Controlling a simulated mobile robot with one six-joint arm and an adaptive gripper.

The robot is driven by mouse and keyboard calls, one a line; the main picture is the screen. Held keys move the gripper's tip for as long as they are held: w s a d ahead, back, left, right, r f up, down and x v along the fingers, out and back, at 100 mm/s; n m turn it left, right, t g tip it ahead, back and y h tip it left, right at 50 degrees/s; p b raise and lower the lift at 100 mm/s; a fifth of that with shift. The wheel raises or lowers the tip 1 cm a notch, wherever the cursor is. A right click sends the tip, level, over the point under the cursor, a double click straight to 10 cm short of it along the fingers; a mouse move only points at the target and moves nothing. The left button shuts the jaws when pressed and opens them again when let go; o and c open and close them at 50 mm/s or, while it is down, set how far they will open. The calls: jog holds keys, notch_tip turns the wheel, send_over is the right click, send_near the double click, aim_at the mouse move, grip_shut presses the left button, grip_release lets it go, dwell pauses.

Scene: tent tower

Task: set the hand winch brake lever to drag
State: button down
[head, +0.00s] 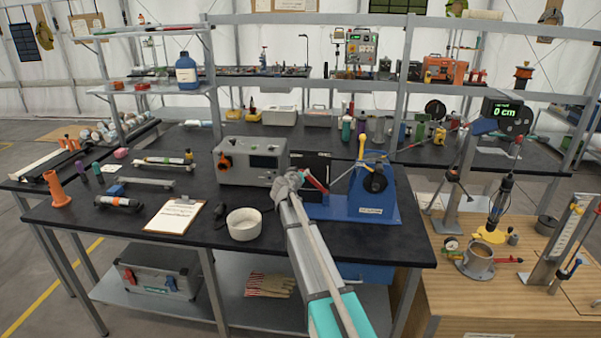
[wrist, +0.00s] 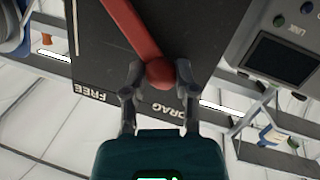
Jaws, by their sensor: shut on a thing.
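The hand winch (head: 362,206) stands on the black bench, with a blue base and frame and a dark drum. Its red brake lever (head: 317,182) shows beside a black plate. In the wrist view the red lever (wrist: 135,32) slants down to a round knob, and my gripper (wrist: 158,78) is shut on that knob, one finger on each side. The plate (wrist: 150,100) carries the words FREE, left of the knob, and DRAG, below right of it. The knob is nearer to DRAG. In the head view my gripper (head: 290,184) partly hides the lever's end.
A grey instrument box (head: 248,160) stands close on the left of my gripper. The winch's yellow-topped post (head: 361,147) rises on the right.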

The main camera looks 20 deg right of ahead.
jog(key=shift+d+r, duration=0.15)
jog(key=shift+r, duration=0.05)
dwell(0.3)
jog(key=shift+c, duration=2.2)
grip_release()
jog(key=shift+s+f, duration=0.1)
jog(key=shift+s, duration=0.05)
